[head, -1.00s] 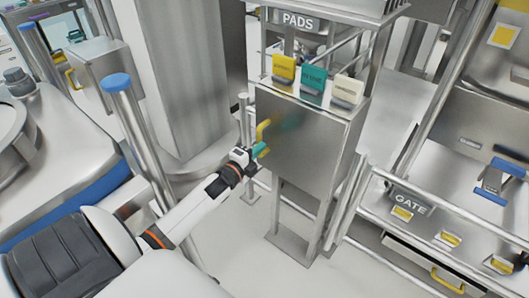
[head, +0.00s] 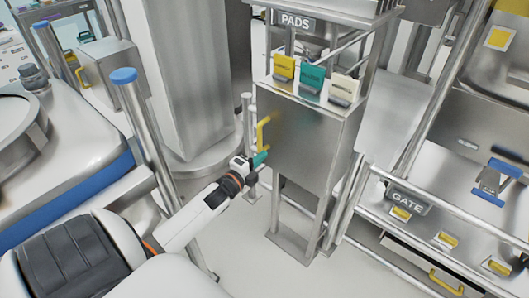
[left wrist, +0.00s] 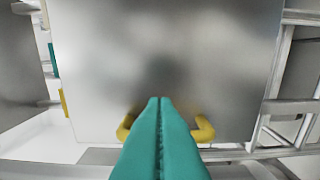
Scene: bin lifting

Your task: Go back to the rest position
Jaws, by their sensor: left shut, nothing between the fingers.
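My left gripper (head: 260,160) has teal fingertips and is shut and empty. It is close to the front of a steel cabinet (head: 300,145), just below the yellow handle (head: 263,132) on its left side. In the left wrist view the teal fingers (left wrist: 160,105) are pressed together, with the yellow handle (left wrist: 204,130) showing on both sides behind them. I cannot tell whether the fingers touch the handle. My right gripper is in neither view.
Yellow (head: 284,68), teal (head: 312,78) and white (head: 344,88) pads stand on top of the cabinet under a PADS sign (head: 297,22). A GATE sign (head: 408,201) hangs on rails at right. A blue-capped post (head: 140,130) stands beside my left arm.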

